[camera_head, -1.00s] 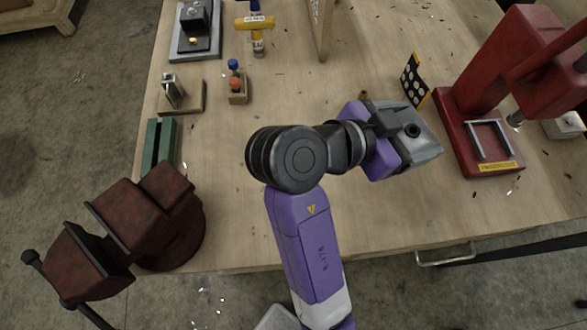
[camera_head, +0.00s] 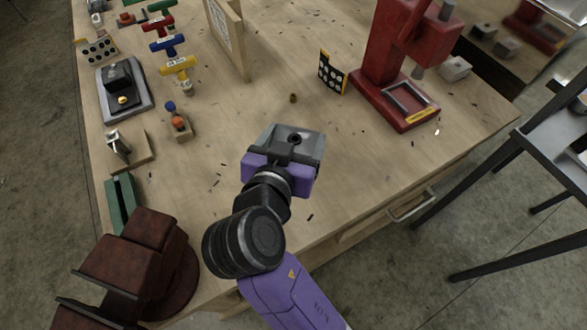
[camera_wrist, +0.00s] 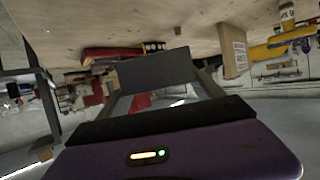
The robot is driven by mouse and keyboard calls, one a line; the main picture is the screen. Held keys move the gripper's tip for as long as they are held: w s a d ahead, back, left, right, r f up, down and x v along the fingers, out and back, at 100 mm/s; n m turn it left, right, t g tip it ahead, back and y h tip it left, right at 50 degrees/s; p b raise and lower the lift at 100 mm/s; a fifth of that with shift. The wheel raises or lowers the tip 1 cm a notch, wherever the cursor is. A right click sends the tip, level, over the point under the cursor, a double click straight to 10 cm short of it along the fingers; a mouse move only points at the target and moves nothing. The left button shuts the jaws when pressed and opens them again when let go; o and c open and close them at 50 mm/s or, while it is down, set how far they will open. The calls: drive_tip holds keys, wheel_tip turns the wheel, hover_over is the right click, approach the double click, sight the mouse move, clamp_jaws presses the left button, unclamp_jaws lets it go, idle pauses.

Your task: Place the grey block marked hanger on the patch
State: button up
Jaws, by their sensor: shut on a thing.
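My gripper (camera_head: 294,137) is over the wooden table in the head view, in front of the red press. In the wrist view my gripper (camera_wrist: 154,80) is shut on a flat-faced grey block (camera_wrist: 155,70) between its two fingers. No marking is readable on the block's visible face. In the head view the block cannot be told apart from the grey gripper parts. I cannot identify the patch for sure in either view.
The red press (camera_head: 395,60) with a grey frame on its base stands right, beside a dotted board (camera_head: 332,73) and a pale block (camera_head: 455,68). A rusty vise (camera_head: 140,265) is front left. T-handles (camera_head: 178,67) and an upright panel (camera_head: 228,38) are behind. The table's middle is mostly clear.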

wheel_tip(320, 180, down, 12)
drive_tip(key=shift+r, duration=0.2)
drive_tip(key=shift+f, duration=0.1)
idle(0.3)
drive_tip(key=o, duration=1.9)
drive_tip(key=shift+f, duration=0.1)
drive_tip(key=shift+o, duration=0.2)
drive_tip(key=shift+r+p, duration=0.25)
drive_tip(key=shift+p, duration=0.1)
drive_tip(key=b+v, duration=0.2)
drive_tip(key=v, duration=0.9)
drive_tip(key=shift+s, duration=0.4)
